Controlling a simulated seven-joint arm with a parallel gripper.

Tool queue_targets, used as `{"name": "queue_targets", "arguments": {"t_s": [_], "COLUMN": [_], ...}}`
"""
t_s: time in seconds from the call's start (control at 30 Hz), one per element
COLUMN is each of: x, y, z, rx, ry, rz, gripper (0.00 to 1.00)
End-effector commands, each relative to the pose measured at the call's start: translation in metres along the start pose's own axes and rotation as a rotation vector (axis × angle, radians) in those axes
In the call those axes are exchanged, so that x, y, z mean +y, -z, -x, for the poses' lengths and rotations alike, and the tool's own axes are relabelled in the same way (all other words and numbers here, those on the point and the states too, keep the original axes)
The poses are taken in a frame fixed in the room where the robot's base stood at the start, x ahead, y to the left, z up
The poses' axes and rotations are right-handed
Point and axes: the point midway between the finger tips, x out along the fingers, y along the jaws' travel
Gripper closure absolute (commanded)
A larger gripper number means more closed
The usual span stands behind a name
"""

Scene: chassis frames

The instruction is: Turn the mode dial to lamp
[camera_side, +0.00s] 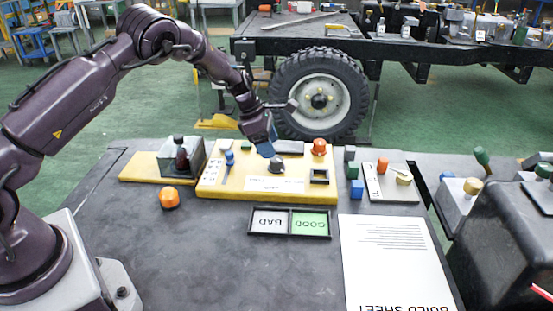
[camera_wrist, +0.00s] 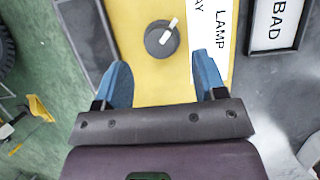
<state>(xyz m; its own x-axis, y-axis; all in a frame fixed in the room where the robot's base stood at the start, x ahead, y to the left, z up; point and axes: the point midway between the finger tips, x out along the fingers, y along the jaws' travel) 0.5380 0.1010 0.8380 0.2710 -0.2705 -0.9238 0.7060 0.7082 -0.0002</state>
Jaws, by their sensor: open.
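The mode dial is a round dark grey knob (camera_wrist: 161,40) on the yellow panel (camera_wrist: 140,12) in the wrist view. Its white pointer mark runs from near its centre to its upper edge, tilted slightly right. A white label (camera_wrist: 222,35) right of it reads LAMP, with a cut-off word ending in AY. In the side view the dial (camera_side: 277,165) stands at the panel's middle. My gripper (camera_side: 267,151) is above and close to it. In the wrist view my open blue fingers (camera_wrist: 161,62) are on either side of the dial's column, lower in the picture, apart from it.
The panel also carries a blue slider (camera_side: 229,158), an orange knob (camera_side: 319,147) and a dark-framed window (camera_side: 319,177). A BAD/GOOD tray (camera_side: 289,236) lies in front.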

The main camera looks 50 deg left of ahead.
Motion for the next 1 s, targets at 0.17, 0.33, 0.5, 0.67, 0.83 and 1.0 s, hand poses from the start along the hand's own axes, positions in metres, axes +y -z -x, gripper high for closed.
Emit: {"name": "queue_targets", "arguments": {"t_s": [0.17, 0.33, 0.5, 0.67, 0.83, 1.0], "x": [-0.001, 0.0, 0.0, 0.0, 0.0, 0.0], "y": [0.0, 0.0, 0.0, 0.0, 0.0, 0.0], "z": [-0.034, -0.05, -0.056, -0.055, -0.055, -0.055], "rx": [0.001, 0.0, 0.0, 0.0, 0.0, 0.0], "ry": [0.002, 0.001, 0.001, 0.0, 0.0, 0.001], "rz": [-0.002, -0.001, -0.001, -0.001, -0.001, -0.002], "gripper": [0.36, 0.36, 0.36, 0.36, 0.65, 0.85]}}
